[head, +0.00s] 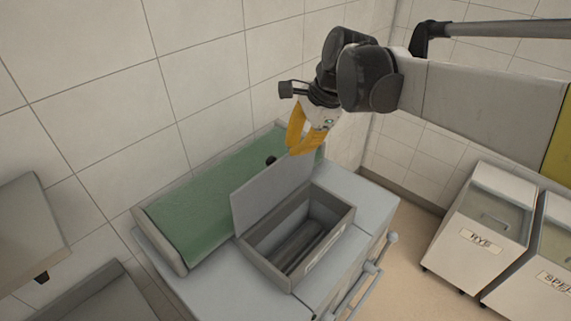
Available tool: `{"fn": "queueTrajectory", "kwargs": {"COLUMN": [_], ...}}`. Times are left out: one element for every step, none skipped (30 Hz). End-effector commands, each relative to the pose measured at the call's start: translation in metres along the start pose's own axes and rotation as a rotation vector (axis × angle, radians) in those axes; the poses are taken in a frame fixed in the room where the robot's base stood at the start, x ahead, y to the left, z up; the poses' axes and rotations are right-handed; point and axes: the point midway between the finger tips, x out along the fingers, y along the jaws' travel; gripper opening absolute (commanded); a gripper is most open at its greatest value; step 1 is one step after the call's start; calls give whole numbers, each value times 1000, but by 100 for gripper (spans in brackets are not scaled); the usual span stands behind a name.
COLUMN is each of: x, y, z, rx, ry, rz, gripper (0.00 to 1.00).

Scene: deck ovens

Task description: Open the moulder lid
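The moulder (330,264) is a grey machine with a green belt (205,208) along its back. Its lid (268,196) is a flat grey panel standing steeply up along the back-left edge of the open rectangular hopper (256,262). Dark rollers show inside the hopper. A small dark knob (271,160) shows just above the lid's top edge.
A tiled wall stands close behind the moulder. A rail handle (362,280) runs along its front right side. White bins labelled RYE (480,240) and SPEL (556,281) stand on the floor at right. A grey panel (22,232) is at far left. Floor between moulder and bins is clear.

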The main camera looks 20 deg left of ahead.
Motion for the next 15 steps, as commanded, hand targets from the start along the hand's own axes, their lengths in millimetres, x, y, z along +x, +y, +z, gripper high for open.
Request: {"fn": "queueTrajectory", "kwargs": {"x": [-9,-13,-18,-22,-25,-29,-31,-33,-36,-37,-38,-38,-38,-37,-34], "y": [25,36,51,61,71,82,89,95,102,105,108,110,111,111,110], "z": [-11,-15,-19,-21,-23,-24,-25,-26,-26,-27,-27,-26,-26,-26,-25], "rx": [202,320,468,569,661,769,838,898,961,999,1028,1055,1067,1073,1077], "ry": [-55,-91,-141,-178,-213,-257,-287,-314,-343,-361,-375,-389,-396,-400,-402], "rz": [-74,-116,-166,-200,-228,-262,-283,-300,-318,-329,-336,-342,-345,-346,-347], "gripper": [0,0,0,0,0,0,0,0,0,0,0,0,0,0,0]}}
